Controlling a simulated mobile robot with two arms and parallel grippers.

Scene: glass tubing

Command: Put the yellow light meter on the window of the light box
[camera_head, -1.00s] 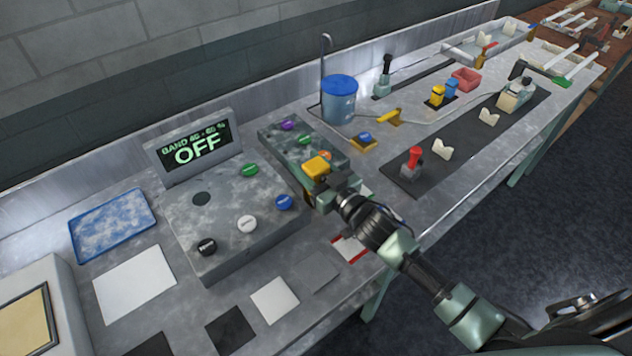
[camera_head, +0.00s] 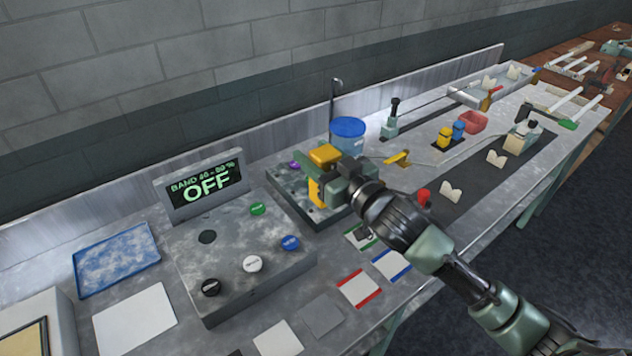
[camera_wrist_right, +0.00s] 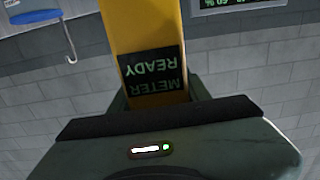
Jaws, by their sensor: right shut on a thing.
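The grey light box (camera_head: 232,278) lies to the left of the gripper. Its dark round window (camera_head: 207,237) is uncovered, and the meter is apart from it. The display (camera_head: 205,188) at its back reads BAND 40-60 % and OFF. My left gripper is not in view.
Green (camera_head: 257,209), blue (camera_head: 290,243), white (camera_head: 252,264) and black (camera_head: 211,287) knobs stand on the light box. A blue tray (camera_head: 115,260) lies to its left. A blue-lidded container (camera_head: 347,134) stands behind the gripper. Cards lie along the front edge.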

